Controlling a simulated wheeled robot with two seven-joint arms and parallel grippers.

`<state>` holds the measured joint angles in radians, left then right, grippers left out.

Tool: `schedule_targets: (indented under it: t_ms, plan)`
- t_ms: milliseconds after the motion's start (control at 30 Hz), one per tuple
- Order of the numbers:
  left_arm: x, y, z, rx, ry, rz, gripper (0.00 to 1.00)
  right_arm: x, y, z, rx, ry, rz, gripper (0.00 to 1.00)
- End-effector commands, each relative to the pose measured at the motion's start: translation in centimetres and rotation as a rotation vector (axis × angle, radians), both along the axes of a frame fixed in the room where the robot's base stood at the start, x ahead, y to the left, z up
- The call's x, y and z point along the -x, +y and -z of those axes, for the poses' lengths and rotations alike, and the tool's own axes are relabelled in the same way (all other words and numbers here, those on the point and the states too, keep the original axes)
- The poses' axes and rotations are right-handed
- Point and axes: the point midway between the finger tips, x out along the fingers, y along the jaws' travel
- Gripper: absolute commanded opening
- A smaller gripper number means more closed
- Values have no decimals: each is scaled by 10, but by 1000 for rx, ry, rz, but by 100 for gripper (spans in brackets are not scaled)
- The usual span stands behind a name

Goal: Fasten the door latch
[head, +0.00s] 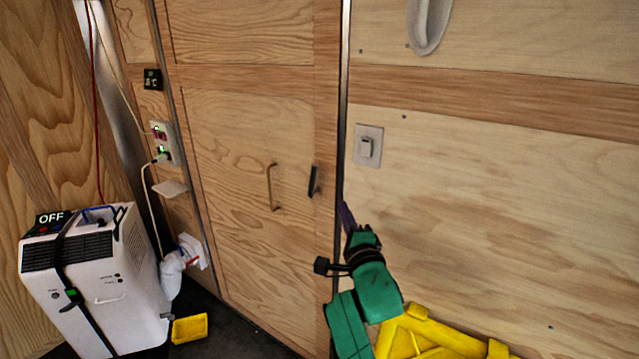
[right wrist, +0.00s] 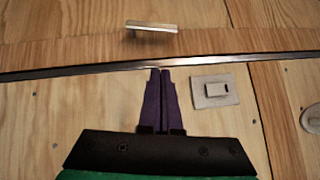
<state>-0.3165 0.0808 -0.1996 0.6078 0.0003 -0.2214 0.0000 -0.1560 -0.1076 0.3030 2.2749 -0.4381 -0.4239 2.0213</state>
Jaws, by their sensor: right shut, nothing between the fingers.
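The door (head: 235,150) is a wood panel that looks closed against its frame. A small dark latch (head: 313,181) stands upright near the door's right edge. In the right wrist view a short metallic bar that looks like the latch (right wrist: 152,27) lies beyond the dark metal edge strip. My right gripper (head: 347,215) is just right of and below the latch, by the strip. Its purple fingers (right wrist: 160,80) are shut and empty, with tips at the strip and apart from the latch. My left gripper is not in view.
A brass door handle (head: 271,187) is left of the latch. A light switch (head: 368,145) is on the wall right of the strip, also close to the fingers in the right wrist view (right wrist: 215,91). A yellow object (head: 430,340) is below my right arm. A white portable unit (head: 95,280) stands left.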

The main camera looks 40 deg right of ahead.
Motion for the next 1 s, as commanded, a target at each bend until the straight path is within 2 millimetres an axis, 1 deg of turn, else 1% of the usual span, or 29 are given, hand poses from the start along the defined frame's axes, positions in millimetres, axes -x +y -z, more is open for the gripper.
schedule_targets:
  t_ms: [33,200,267,400,500,600,733,1000]
  plan:
    - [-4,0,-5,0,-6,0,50,-8,-5,-5,5,-1,1,0]
    - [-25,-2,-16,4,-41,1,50,-40,-22,-10,4,0,1,0]
    - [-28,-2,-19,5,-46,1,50,-51,-28,-12,4,0,1,0]
    - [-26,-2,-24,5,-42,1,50,-78,-44,-15,4,1,2,0]
    - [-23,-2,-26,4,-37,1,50,-96,-36,-17,-1,0,0,0]
    - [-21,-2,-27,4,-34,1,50,-107,-32,-18,-1,0,0,0]
    - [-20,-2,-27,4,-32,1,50,-113,-30,-18,0,0,0,0]
    - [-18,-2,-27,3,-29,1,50,-113,-30,-18,1,0,0,0]
